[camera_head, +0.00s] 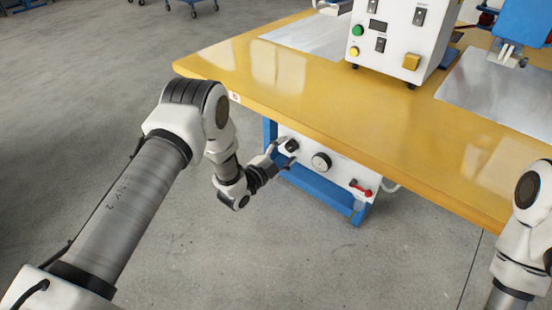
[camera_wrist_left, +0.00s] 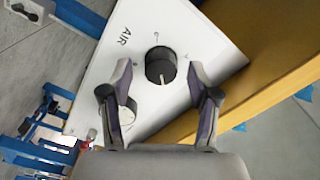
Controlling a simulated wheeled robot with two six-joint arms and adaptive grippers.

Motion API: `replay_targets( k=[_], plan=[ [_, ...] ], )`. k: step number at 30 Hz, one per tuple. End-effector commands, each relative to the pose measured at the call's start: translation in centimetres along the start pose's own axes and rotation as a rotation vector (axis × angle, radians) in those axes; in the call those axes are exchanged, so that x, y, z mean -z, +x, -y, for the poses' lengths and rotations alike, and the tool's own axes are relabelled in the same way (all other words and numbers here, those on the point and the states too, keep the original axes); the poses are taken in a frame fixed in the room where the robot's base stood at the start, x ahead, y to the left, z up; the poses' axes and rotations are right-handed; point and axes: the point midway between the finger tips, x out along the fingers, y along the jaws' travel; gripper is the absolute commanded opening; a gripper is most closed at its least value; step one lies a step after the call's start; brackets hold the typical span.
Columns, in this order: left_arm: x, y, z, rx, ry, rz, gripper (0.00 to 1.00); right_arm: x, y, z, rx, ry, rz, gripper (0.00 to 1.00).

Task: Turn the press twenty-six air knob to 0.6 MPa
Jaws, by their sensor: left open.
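The black air knob (camera_head: 291,145) sits on the white panel (camera_head: 339,171) under the front of the yellow table. In the left wrist view the knob (camera_wrist_left: 160,65) has a pale pointer line, and "AIR" is printed beside it. My left gripper (camera_head: 283,154) is at the panel's left end. Its two fingers (camera_wrist_left: 160,76) are open, one on each side of the knob in the picture; I cannot tell whether they touch it. My right gripper is out of view.
The yellow table (camera_head: 270,98) overhangs the panel. A red valve handle (camera_head: 361,188) is at the panel's right end, above a blue frame bar (camera_head: 325,190). A white control box (camera_head: 397,40) stands on the table. Grey floor on the left is open.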

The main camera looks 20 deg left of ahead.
Motion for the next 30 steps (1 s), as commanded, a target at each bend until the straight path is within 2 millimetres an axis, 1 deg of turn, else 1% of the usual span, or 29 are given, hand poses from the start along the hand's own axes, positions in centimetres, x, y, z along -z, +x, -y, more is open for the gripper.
replay_targets(
  k=[5,9,13,15,18,30],
  plan=[
    [-0.1,-4.0,0.1,0.000,-0.005,0.006,0.61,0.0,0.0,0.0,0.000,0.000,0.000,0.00],
    [-0.2,-7.7,0.0,-0.001,-0.005,0.006,0.61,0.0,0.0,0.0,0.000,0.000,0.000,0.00],
    [-0.1,-10.1,0.0,-0.001,-0.003,0.005,0.61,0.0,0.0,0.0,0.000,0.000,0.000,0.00],
    [-0.1,-10.8,0.0,-0.001,-0.003,0.003,0.61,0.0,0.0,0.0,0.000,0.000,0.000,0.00],
    [0.0,-11.1,0.0,0.000,-0.001,0.002,0.61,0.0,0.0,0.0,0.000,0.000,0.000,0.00],
    [0.0,-11.1,-0.1,-0.002,-0.001,0.002,0.61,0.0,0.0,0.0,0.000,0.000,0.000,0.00]
  ],
)
